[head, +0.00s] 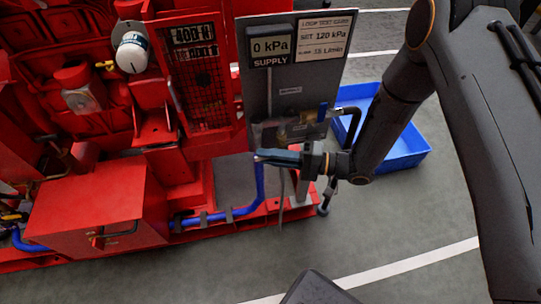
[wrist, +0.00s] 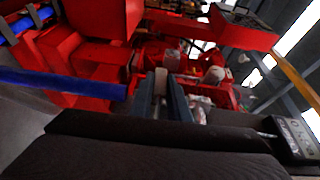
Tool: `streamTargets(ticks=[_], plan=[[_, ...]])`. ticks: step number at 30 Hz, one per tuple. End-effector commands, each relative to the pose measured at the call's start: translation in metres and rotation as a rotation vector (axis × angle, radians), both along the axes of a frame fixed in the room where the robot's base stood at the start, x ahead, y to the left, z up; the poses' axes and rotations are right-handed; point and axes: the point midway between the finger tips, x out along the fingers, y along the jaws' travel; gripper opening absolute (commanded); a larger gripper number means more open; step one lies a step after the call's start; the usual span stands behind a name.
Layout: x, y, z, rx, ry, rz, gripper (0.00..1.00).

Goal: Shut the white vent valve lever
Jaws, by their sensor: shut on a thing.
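My gripper (head: 270,157) is in front of the lower part of the grey supply panel (head: 285,85), reaching in from the right. In the wrist view my gripper (wrist: 168,88) has its two blue-grey fingers closed on a pale, narrow piece that looks like the white vent valve lever (wrist: 160,82). In the head view the fingers hide the lever, so its angle cannot be told there.
The supply gauge (head: 270,46) reads 0 kPa. The red engine frame (head: 90,205) fills the left, with a blue pipe (head: 258,185) below the gripper. A blue tray (head: 408,150) lies on the floor behind my arm. Floor at the front is clear.

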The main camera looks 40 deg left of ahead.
Motion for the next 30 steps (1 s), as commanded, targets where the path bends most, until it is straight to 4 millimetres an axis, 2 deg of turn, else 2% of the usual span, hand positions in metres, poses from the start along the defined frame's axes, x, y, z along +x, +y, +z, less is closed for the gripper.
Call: streamTargets(ticks=[2,3,6,17,30], plan=[[0.004,0.002,0.001,0.003,-0.005,-0.008,0.0],[0.004,0.002,0.001,0.003,-0.005,-0.009,0.2],[0.003,0.001,0.001,0.003,-0.005,-0.007,0.34],[0.005,-0.005,0.0,0.0,-0.002,-0.005,0.34],[0.035,-0.06,0.002,0.002,-0.003,-0.007,0.34]])
